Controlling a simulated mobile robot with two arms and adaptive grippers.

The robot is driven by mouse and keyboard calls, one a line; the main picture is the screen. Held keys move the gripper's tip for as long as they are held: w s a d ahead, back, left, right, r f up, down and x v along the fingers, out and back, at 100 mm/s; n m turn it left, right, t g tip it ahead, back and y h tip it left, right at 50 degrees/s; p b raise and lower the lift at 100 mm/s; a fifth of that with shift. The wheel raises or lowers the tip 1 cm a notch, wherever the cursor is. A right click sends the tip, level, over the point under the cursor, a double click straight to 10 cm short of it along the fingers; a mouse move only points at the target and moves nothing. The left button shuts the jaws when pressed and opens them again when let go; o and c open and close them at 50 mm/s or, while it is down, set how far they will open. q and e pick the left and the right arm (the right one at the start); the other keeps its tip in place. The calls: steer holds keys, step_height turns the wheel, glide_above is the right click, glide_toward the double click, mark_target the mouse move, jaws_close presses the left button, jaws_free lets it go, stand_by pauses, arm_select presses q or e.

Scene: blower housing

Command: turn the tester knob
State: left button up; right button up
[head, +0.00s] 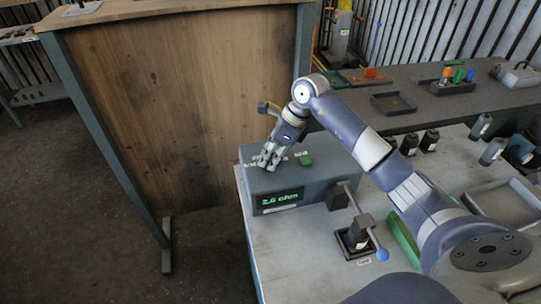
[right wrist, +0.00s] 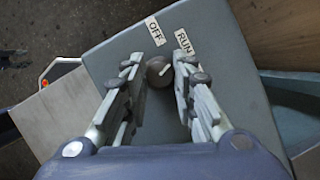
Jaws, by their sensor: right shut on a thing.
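The tester is a grey box (head: 318,191) on the near bench, with a lit green display (head: 280,200) reading "2.6 ohm". My right gripper (head: 268,163) reaches down onto its top and hides the knob in the head view. In the right wrist view the round dark knob (right wrist: 158,72) sits between the fingertips of my right gripper (right wrist: 160,75), which is shut on it. A pale mark on the knob points right and slightly up, more to the side of the RUN label (right wrist: 187,42) than the OFF label (right wrist: 155,31). My left gripper is not in view.
A green button (head: 305,160) is on the tester's top. A lever with a blue ball (head: 382,255) stands in front of the box. Several dark cylinders and a grey tray (head: 505,201) are to the right. A wooden panel (head: 190,110) stands to the left.

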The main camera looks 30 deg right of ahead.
steer(key=m+t+h+b, duration=0.1)
steer(key=m+b, duration=0.1)
steer(key=m, duration=0.2)
steer(key=shift+a+f+b, duration=0.1)
steer(key=shift+b, duration=0.2)
steer(key=shift+s+a+m+t+h+b, duration=0.15)
steer(key=shift+m+h+b, duration=0.35)
steer(key=shift+m, duration=0.6)
steer(key=shift+w+m+t+h+b, duration=0.1)
steer(key=shift+m+t+h+b, duration=0.25)
steer(key=shift+m, duration=0.75)
steer(key=o, duration=1.1)
steer(key=shift+c, duration=0.2)
steer(key=shift+s, duration=0.1)
